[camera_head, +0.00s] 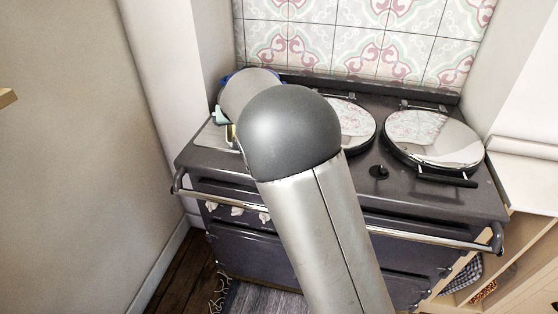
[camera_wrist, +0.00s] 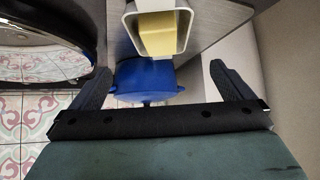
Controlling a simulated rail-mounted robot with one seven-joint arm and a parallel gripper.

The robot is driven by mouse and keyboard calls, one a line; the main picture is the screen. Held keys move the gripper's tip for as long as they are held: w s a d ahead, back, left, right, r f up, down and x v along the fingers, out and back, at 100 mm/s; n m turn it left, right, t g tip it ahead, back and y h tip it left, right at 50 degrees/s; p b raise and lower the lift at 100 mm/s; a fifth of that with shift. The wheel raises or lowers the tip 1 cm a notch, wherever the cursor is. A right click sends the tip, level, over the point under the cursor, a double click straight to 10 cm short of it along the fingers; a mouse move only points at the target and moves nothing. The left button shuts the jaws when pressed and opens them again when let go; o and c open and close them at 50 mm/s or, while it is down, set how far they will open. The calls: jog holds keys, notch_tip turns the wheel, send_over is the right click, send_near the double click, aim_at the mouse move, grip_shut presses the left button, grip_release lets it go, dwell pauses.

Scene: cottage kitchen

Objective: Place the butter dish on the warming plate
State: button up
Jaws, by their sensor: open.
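The butter dish (camera_wrist: 130,27), a pale open dish with a yellow block of butter (camera_wrist: 158,33) in it, shows at the top middle of the wrist view. It lies over the grey warming plate (camera_wrist: 218,22); full contact with it cannot be made out. My gripper (camera_wrist: 159,67) is open, with nothing between its fingers, and the dish is beyond the fingertips. The warming plate (camera_head: 210,138) is at the stove's left end.
A blue pot (camera_wrist: 145,82) stands behind the dish, close to my fingers. Two round shiny lids (camera_head: 352,122) (camera_head: 432,138) cover the stove's (camera_head: 410,195) middle and right. A rail (camera_head: 400,238) runs along its front. A wall (camera_head: 85,120) stands close on the left.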

jog(key=s+d+m+g, duration=0.1)
jog(key=s+d+g, duration=0.1)
jog(key=s+d, duration=0.7)
jog(key=s+d+f+g, duration=0.1)
jog(key=s+d+g, duration=0.1)
jog(key=s, duration=0.9)
jog(key=s+d+f+g, duration=0.1)
jog(key=s+d, duration=0.4)
jog(key=s, duration=0.7)
jog(key=s+d+f+g, duration=0.2)
jog(key=s+d+g, duration=0.1)
jog(key=s, duration=0.9)
jog(key=shift+d+g+h, duration=0.3)
jog(key=shift+d, duration=0.35)
